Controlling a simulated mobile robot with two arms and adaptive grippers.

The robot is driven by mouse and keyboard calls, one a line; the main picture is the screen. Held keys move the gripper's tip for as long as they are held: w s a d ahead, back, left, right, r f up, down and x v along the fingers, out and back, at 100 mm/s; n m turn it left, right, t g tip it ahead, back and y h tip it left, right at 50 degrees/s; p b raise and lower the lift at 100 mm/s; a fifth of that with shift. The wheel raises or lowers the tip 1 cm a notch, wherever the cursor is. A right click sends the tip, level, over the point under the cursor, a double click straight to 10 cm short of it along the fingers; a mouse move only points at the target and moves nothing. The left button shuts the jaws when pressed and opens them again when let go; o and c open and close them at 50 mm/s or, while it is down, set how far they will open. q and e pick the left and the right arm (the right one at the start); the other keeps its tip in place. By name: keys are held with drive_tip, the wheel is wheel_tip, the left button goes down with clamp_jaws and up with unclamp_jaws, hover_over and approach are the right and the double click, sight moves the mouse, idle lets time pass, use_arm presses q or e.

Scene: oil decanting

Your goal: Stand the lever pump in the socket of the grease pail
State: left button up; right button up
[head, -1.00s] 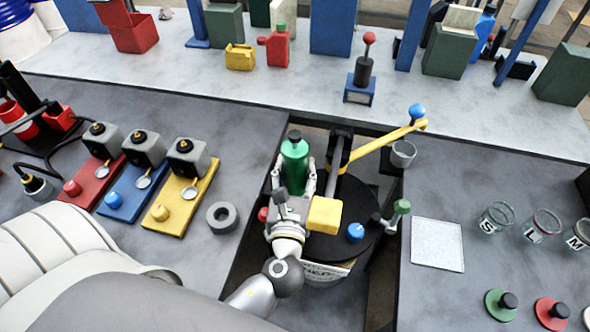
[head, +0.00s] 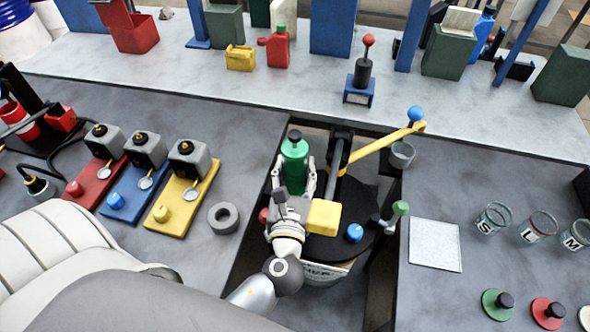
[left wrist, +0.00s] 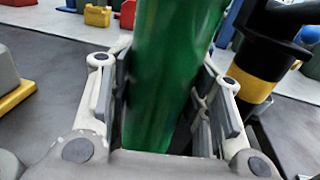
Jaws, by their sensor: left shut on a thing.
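My left gripper (head: 293,185) is shut on an upright green cylinder (head: 295,152) with a black cap. The cylinder fills the middle of the left wrist view (left wrist: 170,70), between the two fingers. The grease pail, with a black lid (head: 366,200) and a pale labelled body (head: 328,272), stands in the gap between the benches, right of my gripper. A dark column (head: 340,145) rises by the pail, with a yellow block (head: 323,217) nearer me. The socket is not clearly visible. My right gripper is not in view.
A yellow bar (head: 380,145) with a blue ball reaches right above the gap. A grey cup (head: 401,155) and a green knob (head: 400,208) stand near the right bench. A grey ring (head: 223,218) lies on the left bench. A white square (head: 435,244) is on the right bench.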

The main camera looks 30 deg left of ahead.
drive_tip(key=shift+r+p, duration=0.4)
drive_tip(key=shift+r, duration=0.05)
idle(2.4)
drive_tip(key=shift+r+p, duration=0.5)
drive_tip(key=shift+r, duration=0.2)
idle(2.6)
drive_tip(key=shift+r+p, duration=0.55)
drive_tip(key=shift+p, duration=0.2)
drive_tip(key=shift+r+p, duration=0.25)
drive_tip(key=shift+p, duration=0.05)
idle(0.8)
